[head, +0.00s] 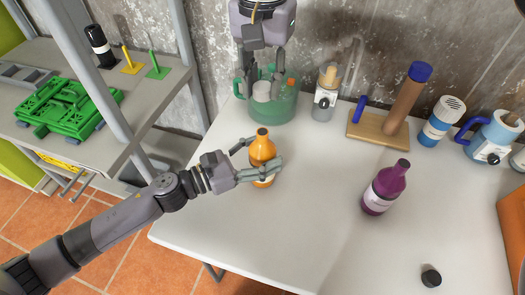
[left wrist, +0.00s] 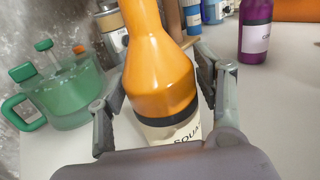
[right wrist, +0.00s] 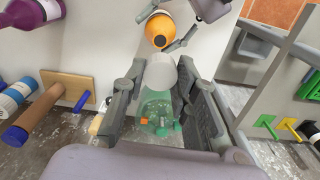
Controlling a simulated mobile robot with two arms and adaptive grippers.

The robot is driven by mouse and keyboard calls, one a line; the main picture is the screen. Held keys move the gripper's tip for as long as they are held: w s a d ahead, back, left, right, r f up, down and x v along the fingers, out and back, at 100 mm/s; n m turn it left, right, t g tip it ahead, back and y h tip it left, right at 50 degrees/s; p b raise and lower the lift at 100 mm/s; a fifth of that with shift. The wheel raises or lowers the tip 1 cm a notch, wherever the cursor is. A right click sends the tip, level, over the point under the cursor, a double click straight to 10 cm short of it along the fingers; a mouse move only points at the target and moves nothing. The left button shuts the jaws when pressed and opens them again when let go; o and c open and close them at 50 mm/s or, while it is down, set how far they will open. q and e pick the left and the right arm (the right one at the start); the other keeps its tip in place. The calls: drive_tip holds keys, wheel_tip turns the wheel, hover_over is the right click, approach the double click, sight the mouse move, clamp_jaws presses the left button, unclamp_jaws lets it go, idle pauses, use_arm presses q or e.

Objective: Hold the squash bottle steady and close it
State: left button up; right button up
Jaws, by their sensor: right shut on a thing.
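The squash bottle (head: 262,148), orange with a pale label, stands upright near the table's left side. Its top shows a dark round spot in the right wrist view (right wrist: 157,28); no lid shows on it. My left gripper (head: 257,160) is around the bottle with its fingers apart; in the left wrist view (left wrist: 160,100) gaps show beside the bottle. My right gripper (head: 263,82) is shut on a whitish cylindrical piece (right wrist: 160,72), held at the green jug (head: 272,110), behind the squash bottle. Whether the piece is clear of the jug is hard to tell.
A purple bottle (head: 384,188) and a small black cap (head: 431,276) are on the right. A grey-white bottle (head: 325,98), wooden stand (head: 378,128) and blue-white containers (head: 442,120) line the back. A shelf (head: 145,120) is left. The table's front middle is clear.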

use_arm(q)
drive_tip(key=c, duration=1.3)
use_arm(e)
hover_over(263, 132)
wheel_tip(263, 132, down, 6)
drive_tip(key=shift+f, duration=0.25)
